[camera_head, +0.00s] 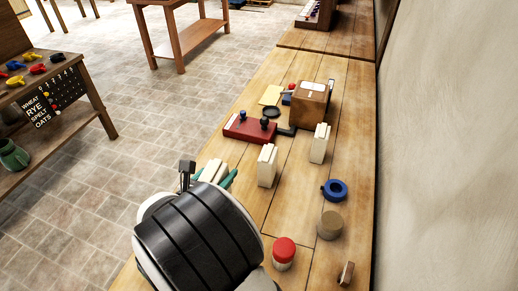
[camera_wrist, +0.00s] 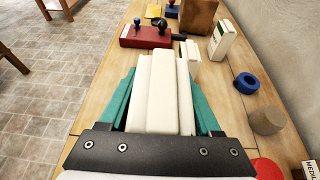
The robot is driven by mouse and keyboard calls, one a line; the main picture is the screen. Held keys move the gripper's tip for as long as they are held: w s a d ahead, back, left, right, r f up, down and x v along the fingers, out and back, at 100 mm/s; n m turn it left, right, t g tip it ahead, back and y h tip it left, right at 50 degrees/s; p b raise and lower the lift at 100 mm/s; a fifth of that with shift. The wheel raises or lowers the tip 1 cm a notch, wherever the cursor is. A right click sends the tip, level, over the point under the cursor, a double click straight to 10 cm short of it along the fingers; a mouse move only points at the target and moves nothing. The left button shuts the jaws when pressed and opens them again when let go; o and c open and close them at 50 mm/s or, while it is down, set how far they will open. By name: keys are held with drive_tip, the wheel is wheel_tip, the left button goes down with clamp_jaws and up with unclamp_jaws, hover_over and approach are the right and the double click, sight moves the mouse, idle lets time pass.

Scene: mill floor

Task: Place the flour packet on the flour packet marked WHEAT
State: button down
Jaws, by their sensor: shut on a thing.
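My gripper (camera_wrist: 164,85) has its teal fingers shut on a cream flour packet (camera_wrist: 158,105), which fills the space between them in the wrist view. In the head view, my gripper (camera_head: 214,174) and the held packet (camera_head: 212,169) are partly hidden behind my arm. A second cream packet (camera_head: 267,166) stands upright on the bench just right of my gripper; in the wrist view it is mostly hidden behind the held one. I cannot read WHEAT on any packet.
A red box (camera_head: 249,129) with dark knobs and a brown carton (camera_head: 309,103) stand farther along the bench. A blue tape roll (camera_head: 335,190), a tan cylinder (camera_head: 330,225) and a red-capped jar (camera_head: 284,254) are on the near right. A wall bounds the right side.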

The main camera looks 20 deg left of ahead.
drive_tip(key=w+d+r+m+h, duration=0.1)
drive_tip(key=w+d+r, duration=0.2)
drive_tip(key=d+r, duration=0.6)
drive_tip(key=w+d+r+m+h, duration=0.1)
drive_tip(key=w+d+r, duration=0.2)
drive_tip(key=d+r, duration=0.55)
drive_tip(key=w+d+r+h, duration=0.1)
drive_tip(key=w+d+r, duration=0.35)
drive_tip(key=d, duration=0.85)
drive_tip(key=w+a+f+n+g+y, duration=0.1)
drive_tip(key=w+a+f+n+y, duration=0.3)
drive_tip(key=w, duration=0.7)
drive_tip(key=w+a+f+n+y, duration=0.2)
drive_tip(key=w+a+f+y, duration=0.2)
drive_tip(key=w+a+f, duration=0.45)
drive_tip(key=f, duration=0.2)
drive_tip(key=w+d+f, duration=0.1)
drive_tip(key=f, duration=0.2)
drive_tip(key=w+d+f, duration=0.1)
drive_tip(key=f, duration=0.2)
drive_tip(key=shift+f, duration=0.15)
